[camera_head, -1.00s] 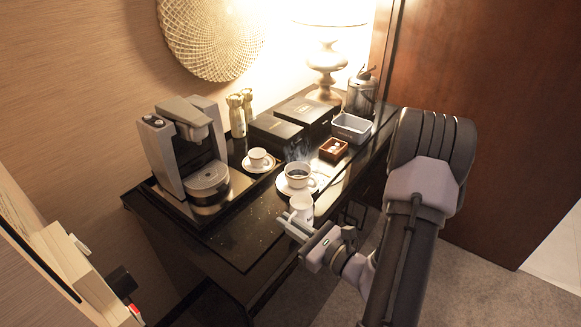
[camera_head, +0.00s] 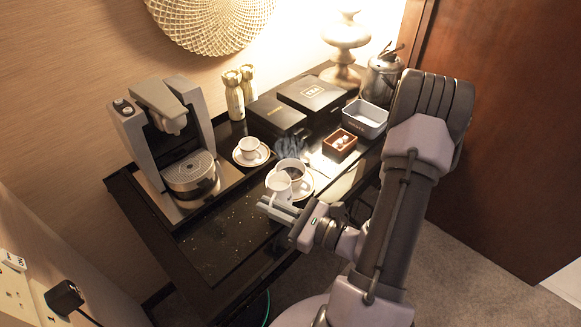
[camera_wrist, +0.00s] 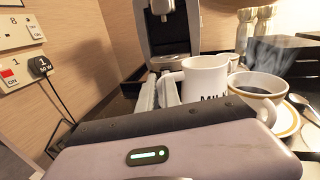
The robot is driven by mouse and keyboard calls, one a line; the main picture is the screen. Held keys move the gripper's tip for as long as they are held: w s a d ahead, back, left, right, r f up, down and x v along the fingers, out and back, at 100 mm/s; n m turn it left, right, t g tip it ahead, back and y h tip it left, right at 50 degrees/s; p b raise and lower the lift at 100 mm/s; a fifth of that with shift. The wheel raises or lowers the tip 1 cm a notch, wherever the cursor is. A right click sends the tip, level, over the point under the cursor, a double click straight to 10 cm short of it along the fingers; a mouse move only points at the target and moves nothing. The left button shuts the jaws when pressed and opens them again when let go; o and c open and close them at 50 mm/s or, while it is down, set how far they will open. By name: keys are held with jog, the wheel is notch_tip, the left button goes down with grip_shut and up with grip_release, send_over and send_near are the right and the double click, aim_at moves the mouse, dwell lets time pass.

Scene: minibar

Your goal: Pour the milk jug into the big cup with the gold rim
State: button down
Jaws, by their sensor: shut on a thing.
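My gripper (camera_head: 270,204) is shut on the white milk jug (camera_head: 279,189), which looks upright, at the near side of the big cup. In the wrist view the milk jug (camera_wrist: 207,82) shows part of its dark "MILK" lettering, and its handle is at the gripper. The big cup (camera_head: 293,164) holds dark coffee and stands on a saucer (camera_head: 303,191); the jug hides part of it. In the wrist view the big cup (camera_wrist: 262,88) has a gold rim and stands just right of the jug. I cannot tell whether they touch.
A small cup (camera_head: 249,148) on its saucer stands behind left. The coffee machine (camera_head: 175,140) is at the left. A brown box (camera_head: 339,144), a grey bin (camera_head: 365,118), black boxes (camera_head: 277,115) and a kettle (camera_head: 382,78) are behind right. The black tabletop (camera_head: 225,235) is bare at the front left.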

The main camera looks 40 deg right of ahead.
jog(key=w+d+r+m+g+p, duration=0.1)
jog(key=w+d+r+m+p, duration=0.2)
jog(key=r, duration=0.6)
jog(key=d+m+p, duration=0.2)
jog(key=m+p, duration=0.1)
jog(key=shift+d+p, duration=0.2)
jog(key=shift+p, duration=0.1)
jog(key=shift+w, duration=0.1)
jog(key=shift+w+d+r+m+g+p, duration=0.3)
jog(key=shift+d+r+m+p, duration=0.1)
jog(key=shift+p, duration=0.35)
jog(key=shift+w+d+f+m+y+p, duration=0.15)
jog(key=shift+d+m+p, duration=0.15)
jog(key=shift+m+p, duration=0.3)
jog(key=shift+w+d+f+m+y+p, duration=0.15)
jog(key=shift+d+m+p, duration=0.2)
jog(key=shift+p, duration=0.35)
dwell(2.9)
